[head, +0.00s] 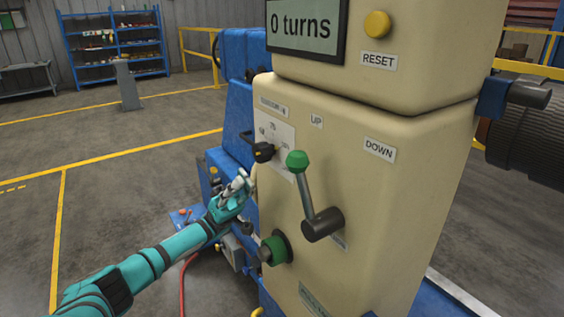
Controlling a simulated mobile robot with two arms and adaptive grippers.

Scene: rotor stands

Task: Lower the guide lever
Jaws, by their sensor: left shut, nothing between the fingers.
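A lever with a green knob (298,161) and a grey shaft stands on the front of the cream machine cabinet (372,230). Its dark pivot hub (322,224) is at the lower right, and the lever leans up and slightly left, toward the UP label (316,121). The DOWN label (379,149) is to its right. My left gripper (246,180) is shut and empty at the cabinet's left edge, left of the lever and a little below its knob, apart from it. My right gripper is out of view.
A black selector knob (263,152) is just above my left gripper. A green button (273,250) sticks out below the lever. Above are a yellow RESET button (377,24) and a display (305,28) reading "0 turns". Open floor lies to the left.

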